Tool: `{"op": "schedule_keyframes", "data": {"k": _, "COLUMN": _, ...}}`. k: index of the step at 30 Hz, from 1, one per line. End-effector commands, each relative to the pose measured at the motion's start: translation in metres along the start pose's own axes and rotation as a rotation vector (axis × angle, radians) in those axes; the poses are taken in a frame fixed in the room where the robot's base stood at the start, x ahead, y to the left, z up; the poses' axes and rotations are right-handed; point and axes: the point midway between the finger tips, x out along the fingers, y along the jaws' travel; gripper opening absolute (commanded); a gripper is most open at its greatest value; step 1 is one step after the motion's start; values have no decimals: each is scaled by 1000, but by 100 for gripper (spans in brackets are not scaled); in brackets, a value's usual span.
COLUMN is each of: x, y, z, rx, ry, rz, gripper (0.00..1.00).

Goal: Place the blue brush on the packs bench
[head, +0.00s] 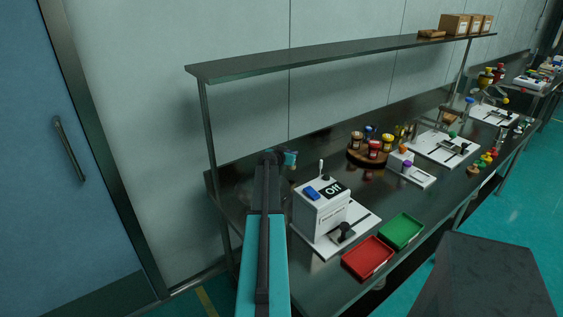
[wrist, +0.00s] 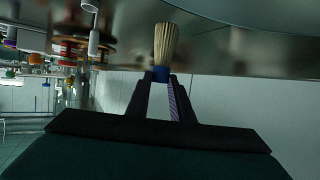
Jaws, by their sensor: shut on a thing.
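The blue brush (wrist: 164,50) shows in the wrist view with pale bristles and a blue band. My gripper (wrist: 161,80) is shut on it at the blue band, bristles pointing away from the jaws. In the head view my gripper (head: 270,158) is over the left end of a dark steel bench (head: 240,178); the brush is not clear there. A small blue-teal item (head: 290,158) shows just right of the gripper. In the wrist view the bench surface (wrist: 240,40) is close to the bristles; I cannot tell whether they touch. No label marks the packs bench.
A white box machine (head: 320,210) with an on/off sign stands right of my arm. A red tray (head: 368,257) and green tray (head: 401,231) lie at the front edge. A round jar stand (head: 368,154) is behind. A shelf (head: 330,56) runs above the bench.

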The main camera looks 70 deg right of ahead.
Motion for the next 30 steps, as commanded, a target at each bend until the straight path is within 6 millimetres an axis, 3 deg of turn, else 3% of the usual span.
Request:
{"op": "schedule_keyframes", "data": {"k": 7, "x": -17, "y": -23, "z": 10, "rx": -1, "ry": -1, "rz": 0, "gripper": 0}}
{"op": "schedule_keyframes", "data": {"k": 23, "x": -23, "y": -31, "z": 12, "rx": -1, "ry": 0, "rz": 0, "gripper": 0}}
{"op": "schedule_keyframes", "data": {"k": 25, "x": -28, "y": -36, "z": 14, "rx": -2, "ry": 0, "rz": 0, "gripper": 0}}
{"op": "schedule_keyframes", "data": {"k": 30, "x": -18, "y": -34, "z": 31, "rx": -2, "ry": -1, "rz": 2, "gripper": 0}}
